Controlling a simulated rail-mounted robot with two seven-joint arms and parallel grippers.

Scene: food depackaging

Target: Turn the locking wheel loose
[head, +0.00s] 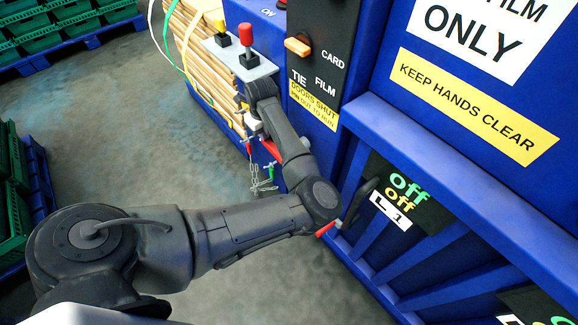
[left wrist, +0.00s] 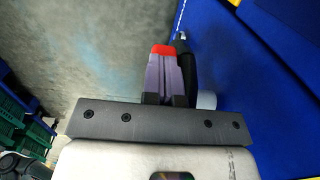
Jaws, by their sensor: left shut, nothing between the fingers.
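In the left wrist view my left gripper (left wrist: 162,66) is shut and empty, its two purple-grey fingers together. A red piece (left wrist: 163,49) shows at the fingertips, and a black bar (left wrist: 185,68) stands close to their right. I cannot tell whether they touch. In the head view my left arm reaches to the blue machine, and its fingertips are not clear. A black curved handle (head: 357,203) with a red grip (head: 325,229) sits by the off label, partly behind my arm. Another red bar (head: 271,150) shows beside the forearm. Which of these belongs to the locking wheel is unclear. My right gripper is not in view.
The blue machine (head: 365,110) fills the right side. Green crates (head: 12,215) stand on blue pallets at the left. The concrete floor (head: 130,130) between is clear.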

